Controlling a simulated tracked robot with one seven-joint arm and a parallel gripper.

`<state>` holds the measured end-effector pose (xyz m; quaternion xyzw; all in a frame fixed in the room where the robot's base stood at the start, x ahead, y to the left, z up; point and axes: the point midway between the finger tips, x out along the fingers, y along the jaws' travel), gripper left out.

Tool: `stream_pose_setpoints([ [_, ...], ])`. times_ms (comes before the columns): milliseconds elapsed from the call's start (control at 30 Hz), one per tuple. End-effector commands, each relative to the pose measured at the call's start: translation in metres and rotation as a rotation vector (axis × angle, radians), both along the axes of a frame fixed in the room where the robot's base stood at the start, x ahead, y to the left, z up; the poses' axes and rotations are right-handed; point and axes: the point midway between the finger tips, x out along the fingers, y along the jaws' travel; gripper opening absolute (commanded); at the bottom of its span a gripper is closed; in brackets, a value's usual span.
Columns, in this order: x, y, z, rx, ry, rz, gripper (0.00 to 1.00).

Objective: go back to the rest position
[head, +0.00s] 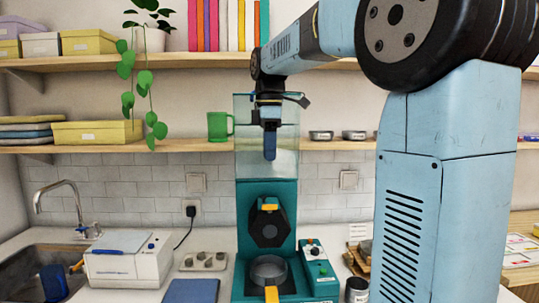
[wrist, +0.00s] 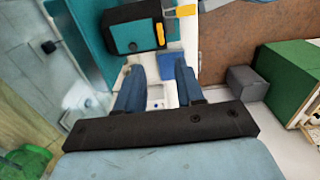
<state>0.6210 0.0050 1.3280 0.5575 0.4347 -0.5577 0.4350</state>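My gripper (head: 270,155) hangs fingers down in the head view, in front of the clear upper part of a teal machine (head: 251,215). There its fingers line up as one, so the gap is hidden. In the wrist view my gripper (wrist: 158,70) shows two blue fingers standing apart with nothing held between them. The teal machine also shows at the top of the wrist view (wrist: 90,30), with a dark block and an orange tab on it.
A round metal dish (head: 268,270) sits low in the machine. A green mug (head: 219,126) and small bowls stand on the lower shelf (head: 190,148). A white box (head: 128,262) and a sink (head: 30,268) are left. My arm hides much of the right.

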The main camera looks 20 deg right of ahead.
Motion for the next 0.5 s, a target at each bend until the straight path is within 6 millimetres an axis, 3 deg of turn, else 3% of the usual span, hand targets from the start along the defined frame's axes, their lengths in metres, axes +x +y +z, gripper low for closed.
stream_pose_setpoints([
  [333, -0.001, 0.000, -0.001, 0.000, -0.002, -0.006, 0.37],
  [500, -0.021, 0.000, -0.005, 0.000, -0.039, -0.100, 0.37],
])
